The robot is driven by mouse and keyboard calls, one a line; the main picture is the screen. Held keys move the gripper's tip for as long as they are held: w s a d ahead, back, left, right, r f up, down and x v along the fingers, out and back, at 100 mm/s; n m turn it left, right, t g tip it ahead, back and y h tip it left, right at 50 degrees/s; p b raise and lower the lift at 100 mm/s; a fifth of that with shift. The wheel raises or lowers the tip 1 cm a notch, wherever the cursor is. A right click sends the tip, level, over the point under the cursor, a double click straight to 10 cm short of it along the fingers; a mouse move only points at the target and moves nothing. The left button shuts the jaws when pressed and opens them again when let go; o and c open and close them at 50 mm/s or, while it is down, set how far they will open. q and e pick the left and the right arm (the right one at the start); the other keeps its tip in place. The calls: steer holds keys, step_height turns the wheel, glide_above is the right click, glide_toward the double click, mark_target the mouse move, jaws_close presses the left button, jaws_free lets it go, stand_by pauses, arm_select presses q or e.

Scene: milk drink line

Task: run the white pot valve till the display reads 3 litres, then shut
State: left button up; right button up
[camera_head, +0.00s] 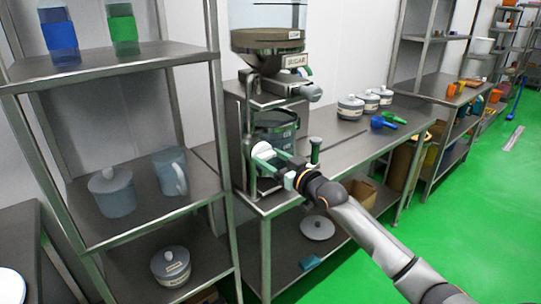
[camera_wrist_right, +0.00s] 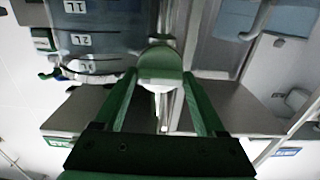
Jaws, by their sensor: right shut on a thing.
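A dark pot (camera_head: 277,128) with litre marks stands below the sugar hopper at the table's left end. Its marked side also shows in the right wrist view (camera_wrist_right: 88,42). My right gripper (camera_head: 268,158) reaches in from the lower right, beside a round white part (camera_head: 261,151) at the front of the pot stand. I cannot tell how far the valve is turned. No display reading is legible. My left gripper is out of view.
The sugar hopper (camera_head: 268,40) hangs above the pot. A metal table (camera_head: 345,150) runs right, with white lidded jars (camera_head: 350,107) and a blue scoop (camera_head: 381,122). A shelf rack (camera_head: 150,215) with jugs stands close on the left.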

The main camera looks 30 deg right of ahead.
stand_by(0.3)
steer(key=o, duration=1.3)
steer(key=shift+s+d, duration=0.15)
steer(key=shift+s, duration=1.9)
steer(key=shift+s+d, duration=0.2)
steer(key=shift+s, duration=1.9)
steer(key=shift+s+d, duration=0.15)
steer(key=shift+s, duration=1.9)
steer(key=shift+f, duration=0.1)
